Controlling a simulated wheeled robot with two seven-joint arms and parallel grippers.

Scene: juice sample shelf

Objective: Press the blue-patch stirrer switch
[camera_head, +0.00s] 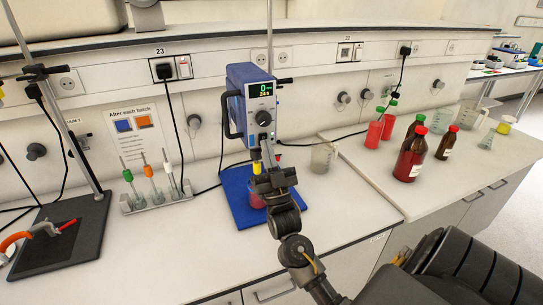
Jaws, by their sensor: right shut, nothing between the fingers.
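The blue stirrer (238,85) stands upright at the back middle of the bench. Its front panel has a lit display (262,89) with green and yellow digits and a dark knob (263,118). A wall sign (136,135) headed "After each batch" shows a blue patch (123,126) and an orange patch. I cannot tell which part is the blue-patch switch. My right gripper (267,153) is shut and empty, in front of the stirrer's lower front below the knob. Contact with the stirrer cannot be told. My left gripper is not in view.
A blue base plate (236,197) lies under the stirrer, with a red-filled vessel partly hidden by my arm. A rack (155,196) of stirring rods stands left. Bottles, including a brown one (409,158), stand right. A dark stand base (60,235) lies far left. The front-left bench is clear.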

